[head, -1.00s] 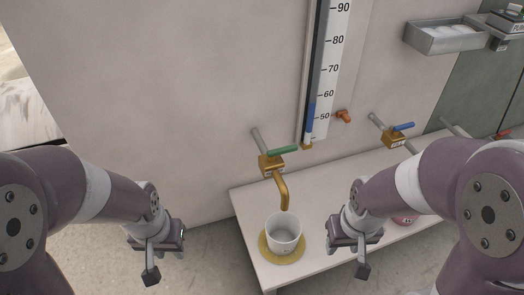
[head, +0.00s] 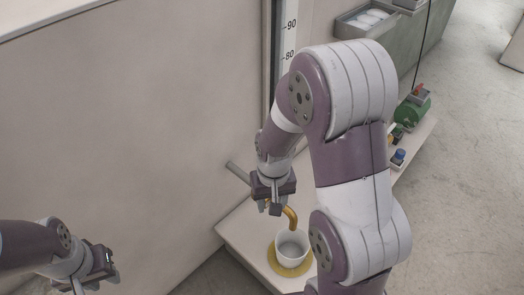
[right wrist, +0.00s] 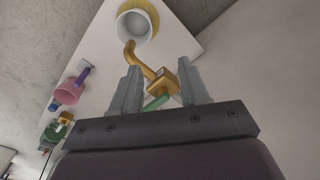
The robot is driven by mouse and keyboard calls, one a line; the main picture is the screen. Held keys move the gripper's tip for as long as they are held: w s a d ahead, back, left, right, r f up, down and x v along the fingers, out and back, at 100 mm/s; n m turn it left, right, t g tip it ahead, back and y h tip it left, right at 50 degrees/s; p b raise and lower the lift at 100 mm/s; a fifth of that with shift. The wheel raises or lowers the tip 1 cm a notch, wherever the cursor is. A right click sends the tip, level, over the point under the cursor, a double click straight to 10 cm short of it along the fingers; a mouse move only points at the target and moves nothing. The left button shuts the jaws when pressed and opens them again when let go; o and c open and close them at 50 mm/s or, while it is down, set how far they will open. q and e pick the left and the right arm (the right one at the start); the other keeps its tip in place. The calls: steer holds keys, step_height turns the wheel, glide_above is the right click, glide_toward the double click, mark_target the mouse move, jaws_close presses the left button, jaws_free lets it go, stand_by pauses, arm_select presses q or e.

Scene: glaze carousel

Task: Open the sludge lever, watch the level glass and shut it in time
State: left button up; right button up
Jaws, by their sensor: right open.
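The brass tap (head: 291,216) shows its spout over a white cup (head: 292,245) on a round yellow mat (head: 277,266). In the right wrist view, the tap's green lever (right wrist: 156,103) lies between the spread fingers of my right gripper (right wrist: 162,80). The fingers are open; I cannot tell whether they touch the lever. In the head view, my right gripper (head: 272,205) hides the lever. The level glass scale (head: 290,40) shows only around 80 and 90; my right arm hides its lower part and the liquid level. My left gripper (head: 92,280) is at the lower left, its fingertips cut off.
A pale bench (head: 237,232) carries the cup and a pink cup (right wrist: 68,93). A green device (head: 413,108) and a small blue-topped jar (head: 398,157) stand farther right. A metal tray (head: 363,23) hangs on the wall. The wall left of the tap is bare.

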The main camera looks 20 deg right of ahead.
steer(key=w+d+r+m+p, duration=0.2)
steer(key=w+d+m+p, duration=0.25)
steer(key=w+p, duration=0.25)
steer(key=w+d+r+m+p, duration=0.1)
steer(key=w+d+m+p, duration=0.2)
steer(key=w+m+p, duration=0.35)
steer(key=f, duration=0.8)
steer(key=w+f+b, duration=0.1)
steer(key=f, duration=0.3)
steer(key=shift+d+f, duration=0.15)
steer(key=shift+f, duration=0.25)
steer(key=shift+c, duration=0.3)
jaws_close()
